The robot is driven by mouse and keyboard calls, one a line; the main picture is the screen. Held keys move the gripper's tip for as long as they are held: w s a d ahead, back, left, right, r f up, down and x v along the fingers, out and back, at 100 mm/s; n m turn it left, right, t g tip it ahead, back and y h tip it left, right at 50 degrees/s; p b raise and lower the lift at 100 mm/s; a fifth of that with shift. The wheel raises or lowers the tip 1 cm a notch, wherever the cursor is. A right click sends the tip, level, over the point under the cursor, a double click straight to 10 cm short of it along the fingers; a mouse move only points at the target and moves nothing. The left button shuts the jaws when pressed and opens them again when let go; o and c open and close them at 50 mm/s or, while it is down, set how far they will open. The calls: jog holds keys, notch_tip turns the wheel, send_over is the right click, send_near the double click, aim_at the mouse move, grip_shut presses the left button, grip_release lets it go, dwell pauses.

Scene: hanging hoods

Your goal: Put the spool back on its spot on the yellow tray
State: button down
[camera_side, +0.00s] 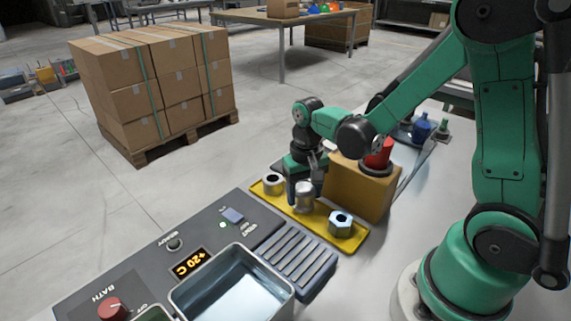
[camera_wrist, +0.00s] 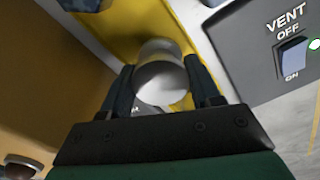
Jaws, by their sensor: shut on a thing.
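The spool (camera_side: 305,195) is a grey metallic piece in the middle of the yellow tray (camera_side: 322,218), upright as far as I can tell. My gripper (camera_side: 303,182) points down over the tray and is shut on the spool. In the wrist view the spool (camera_wrist: 160,78) sits between my two fingers (camera_wrist: 162,88), with the yellow tray (camera_wrist: 125,28) behind it. Whether the spool's base touches the tray is hard to tell. A round metal ring piece (camera_side: 273,183) and a hex nut (camera_side: 341,222) stand on the tray on either side of it.
In front are a ribbed grey block (camera_side: 296,258), a water bath (camera_side: 232,285) and a control panel (camera_side: 160,262) with a vent switch (camera_wrist: 292,55). Blue bottles (camera_side: 421,127) stand farther back.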

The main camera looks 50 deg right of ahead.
aim_at(304, 190)
jog(key=shift+f, duration=0.35)
jog(key=shift+c, duration=0.5)
grip_release()
jog(key=shift+r, duration=2.45)
jog(key=shift+a+r, duration=0.1)
jog(key=shift+r, duration=0.45)
jog(key=s+a+r+n+t, duration=0.3)
jog(key=r+n+t, duration=0.2)
jog(key=r+t, duration=0.1)
jog(key=shift+a+t, duration=0.35)
jog(key=shift+t, duration=0.25)
